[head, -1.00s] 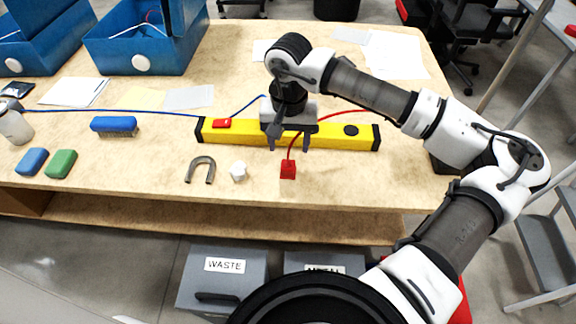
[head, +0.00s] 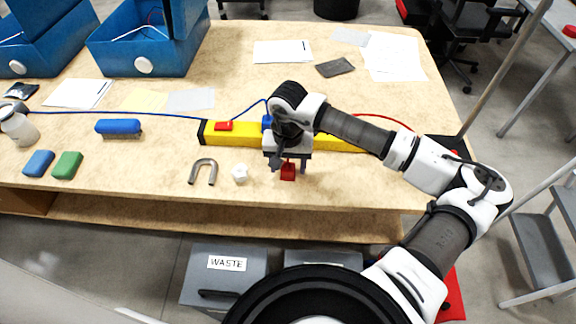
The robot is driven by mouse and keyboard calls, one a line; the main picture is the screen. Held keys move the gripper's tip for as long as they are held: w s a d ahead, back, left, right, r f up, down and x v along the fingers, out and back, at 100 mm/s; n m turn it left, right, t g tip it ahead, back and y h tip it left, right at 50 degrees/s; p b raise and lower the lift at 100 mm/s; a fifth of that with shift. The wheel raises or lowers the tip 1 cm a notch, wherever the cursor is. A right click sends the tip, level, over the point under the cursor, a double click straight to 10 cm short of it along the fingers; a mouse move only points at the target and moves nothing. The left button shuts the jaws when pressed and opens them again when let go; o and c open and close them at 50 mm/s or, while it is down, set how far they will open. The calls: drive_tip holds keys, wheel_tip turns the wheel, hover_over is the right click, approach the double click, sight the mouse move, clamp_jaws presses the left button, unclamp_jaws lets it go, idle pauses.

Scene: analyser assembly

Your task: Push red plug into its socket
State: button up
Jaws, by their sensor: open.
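The red plug (head: 288,173) lies on the table near its front edge, with a red cable that shows again behind my arm. My gripper (head: 289,172) is open, pointing down, with its fingers on either side of the red plug; I cannot tell whether they touch it. The yellow analyser bar (head: 240,139) lies behind my gripper, with a red switch (head: 223,126) on its left part. A blue plug (head: 267,122) on a blue cable shows at the bar, partly hidden by my arm. The red plug's socket is not clearly visible; my arm covers part of the bar.
A horseshoe magnet (head: 203,171) and a small white piece (head: 240,173) lie left of my gripper. A blue brush (head: 118,127), a blue block (head: 39,163) and a green block (head: 67,165) lie further left. Blue bins (head: 140,55) stand at the back left.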

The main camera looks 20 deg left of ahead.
sight(288, 166)
drive_tip(key=shift+f, duration=0.55)
drive_tip(key=c, duration=1)
drive_tip(key=shift+r, duration=0.1)
wheel_tip(288, 166, up, 20)
drive_tip(key=b, duration=0.4)
drive_tip(key=shift+w, duration=0.15)
